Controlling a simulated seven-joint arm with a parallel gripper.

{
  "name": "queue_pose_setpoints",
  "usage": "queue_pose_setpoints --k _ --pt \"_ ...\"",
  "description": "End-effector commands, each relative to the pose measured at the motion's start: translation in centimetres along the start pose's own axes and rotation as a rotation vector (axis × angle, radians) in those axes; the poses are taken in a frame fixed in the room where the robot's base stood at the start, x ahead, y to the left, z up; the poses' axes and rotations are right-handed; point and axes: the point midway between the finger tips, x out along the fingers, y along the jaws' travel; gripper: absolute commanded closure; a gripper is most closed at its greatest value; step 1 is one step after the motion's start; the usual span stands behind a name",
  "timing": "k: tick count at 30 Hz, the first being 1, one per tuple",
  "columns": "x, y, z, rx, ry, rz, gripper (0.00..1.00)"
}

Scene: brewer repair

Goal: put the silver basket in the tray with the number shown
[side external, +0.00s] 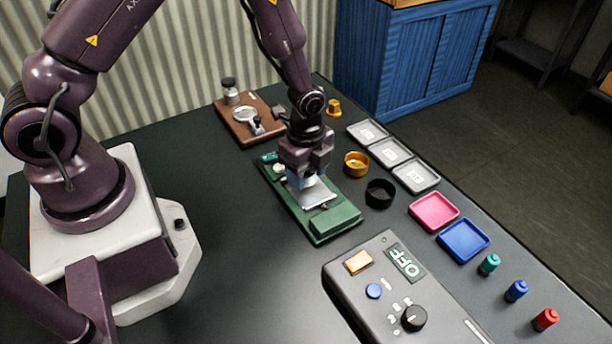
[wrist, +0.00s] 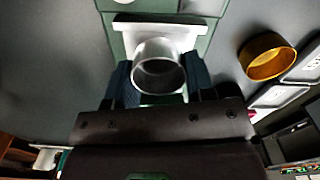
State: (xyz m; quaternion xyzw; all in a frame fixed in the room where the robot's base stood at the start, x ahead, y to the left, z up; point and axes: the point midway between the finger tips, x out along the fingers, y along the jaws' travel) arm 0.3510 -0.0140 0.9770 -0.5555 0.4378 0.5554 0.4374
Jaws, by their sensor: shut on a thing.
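The silver basket (wrist: 158,72) is a small round metal cup between my fingers in the wrist view. My gripper (wrist: 158,85) is shut on it; in the side view my gripper (side external: 307,186) is low over the green fixture (side external: 332,225), and it mostly hides the basket there. A pale metal plate (side external: 319,198) lies on the fixture beneath. I cannot tell whether the basket touches the plate. Three grey trays, far (side external: 354,128), middle (side external: 378,151) and near (side external: 402,177), stand in a row to the right with pale labels. Their markings are too small to read surely.
A gold basket (side external: 356,163) and a black basket (side external: 380,194) stand between my gripper and the grey trays. A pink tray (side external: 434,210) and a blue tray (side external: 464,238) lie nearer. A control box (side external: 350,290) reading OFF is in front. A brown board (side external: 232,128) is behind.

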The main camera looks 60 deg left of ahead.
Motion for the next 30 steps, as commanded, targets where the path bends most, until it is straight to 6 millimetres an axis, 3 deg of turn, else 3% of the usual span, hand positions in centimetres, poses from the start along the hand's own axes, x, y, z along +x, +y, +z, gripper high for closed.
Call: queue_pose_setpoints --k 9,17,23,30 --pt "-6.0 -0.1 0.0 -0.001 0.001 -0.005 0.77" --pt "-8.4 0.2 0.1 -0.104 0.0 -0.001 0.77" --pt "-9.2 0.6 0.3 -0.48 0.001 -0.003 0.77" --pt "-11.8 0.3 0.6 -1.01 0.002 -0.003 0.77"
